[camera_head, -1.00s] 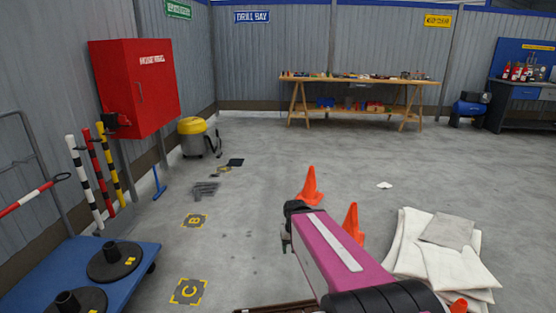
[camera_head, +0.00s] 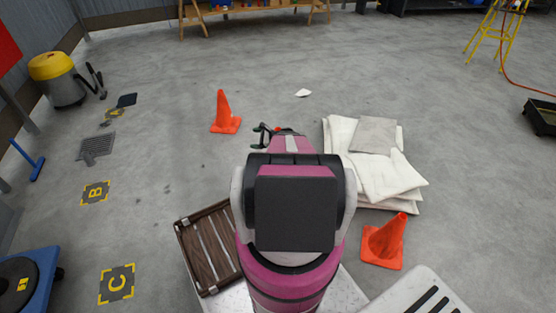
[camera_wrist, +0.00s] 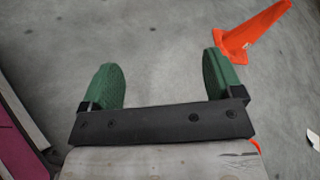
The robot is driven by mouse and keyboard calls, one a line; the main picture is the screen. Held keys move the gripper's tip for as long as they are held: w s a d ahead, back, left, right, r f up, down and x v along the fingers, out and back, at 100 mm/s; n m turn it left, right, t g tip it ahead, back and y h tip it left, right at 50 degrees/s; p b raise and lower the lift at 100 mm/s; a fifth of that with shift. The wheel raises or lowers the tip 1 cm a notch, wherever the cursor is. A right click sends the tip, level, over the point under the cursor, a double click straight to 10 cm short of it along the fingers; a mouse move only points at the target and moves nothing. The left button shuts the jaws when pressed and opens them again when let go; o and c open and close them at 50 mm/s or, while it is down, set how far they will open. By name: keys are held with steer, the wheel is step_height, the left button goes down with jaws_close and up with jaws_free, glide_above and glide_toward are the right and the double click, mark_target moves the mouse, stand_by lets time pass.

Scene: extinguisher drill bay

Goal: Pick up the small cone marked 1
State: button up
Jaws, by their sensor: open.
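One orange cone (camera_head: 224,112) stands on the floor left of my gripper (camera_head: 265,131) in the head view. Another orange cone (camera_head: 384,243) stands at the right, in front of the white cloths. No number can be read on either. My gripper is open, its green fingers (camera_wrist: 160,68) apart with only bare floor between them in the wrist view. An orange cone (camera_wrist: 255,32) with a small pale mark shows beyond the right finger there, apart from it. A sliver of orange shows at the gripper's lower right edge; my arm hides most of what lies there.
Folded white cloths (camera_head: 385,183) lie right of my arm. A brown slatted crate (camera_head: 211,249) is close at the left front. A blue platform (camera_head: 41,280) is at the far left. The floor beyond my gripper is mostly clear, with a small white scrap (camera_head: 303,93).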

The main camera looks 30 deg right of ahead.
steer(key=s+d+f+m+t+h, duration=0.1)
steer(key=d+f+m+t+h, duration=0.25)
steer(key=d+m, duration=0.45)
steer(key=s+d+f+m+t+h, duration=0.1)
steer(key=d+f+m+t+h, duration=0.25)
steer(key=d, duration=0.85)
steer(key=w+a+f+y, duration=0.1)
steer(key=w+a+f, duration=0.1)
steer(key=w, duration=0.8)
steer(key=shift+r, duration=0.1)
jaws_close()
